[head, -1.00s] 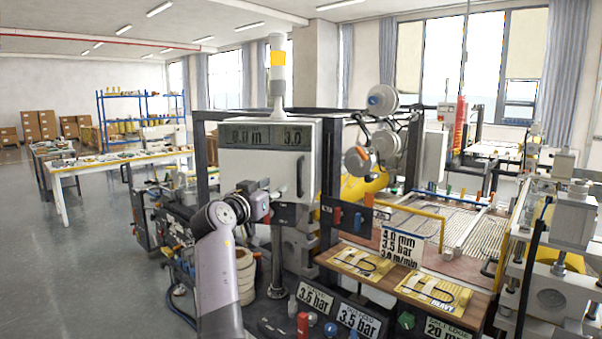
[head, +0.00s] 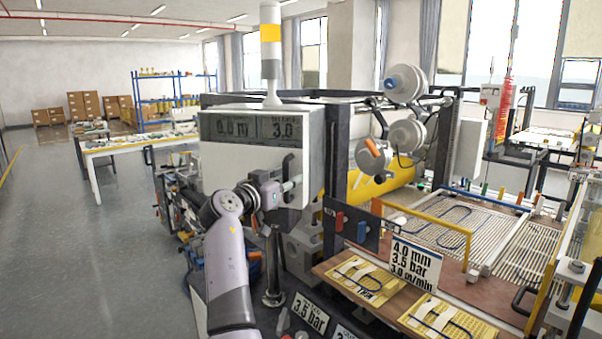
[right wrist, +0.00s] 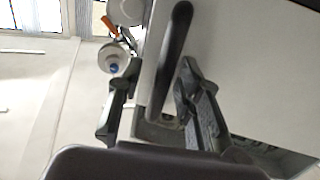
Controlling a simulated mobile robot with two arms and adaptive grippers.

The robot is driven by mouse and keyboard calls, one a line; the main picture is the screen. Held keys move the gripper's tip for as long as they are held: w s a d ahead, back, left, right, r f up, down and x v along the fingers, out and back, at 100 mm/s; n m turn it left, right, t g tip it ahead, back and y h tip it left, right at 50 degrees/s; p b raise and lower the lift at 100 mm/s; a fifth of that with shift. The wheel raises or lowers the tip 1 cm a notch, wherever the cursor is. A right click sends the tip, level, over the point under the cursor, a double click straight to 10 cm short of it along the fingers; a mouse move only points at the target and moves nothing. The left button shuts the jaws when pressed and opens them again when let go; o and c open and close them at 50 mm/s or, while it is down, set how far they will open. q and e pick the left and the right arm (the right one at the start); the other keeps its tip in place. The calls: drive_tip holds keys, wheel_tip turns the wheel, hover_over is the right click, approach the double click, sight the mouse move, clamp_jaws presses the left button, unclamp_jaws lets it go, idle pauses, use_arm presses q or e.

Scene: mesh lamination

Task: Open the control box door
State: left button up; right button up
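The control box (head: 225,165) is a white cabinet on a post, with a two-part display along its top. Its door appears shut. A black vertical handle (head: 291,165) sits near the right side of the door; it also shows in the right wrist view (right wrist: 172,58). My right gripper (head: 288,186) is at the lower part of the handle, partly overlapping it in the head view. In the right wrist view the two fingers (right wrist: 158,95) stand apart, one on each side of the handle, with gaps visible. My left gripper is not in view.
A signal tower (head: 271,45) stands on top of the box. White spools (head: 405,84) hang behind it to the right. A wooden shelf (head: 390,308) with yellow pads and a sign lies at lower right. Open floor (head: 60,210) lies to the left.

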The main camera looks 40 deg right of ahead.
drive_tip(key=shift+w+d, duration=0.1)
drive_tip(key=shift+d, duration=0.05)
drive_tip(key=shift+a+r, duration=0.15)
drive_tip(key=shift+a, duration=0.15)
drive_tip(key=shift+d, duration=0.1)
clamp_jaws()
idle(0.5)
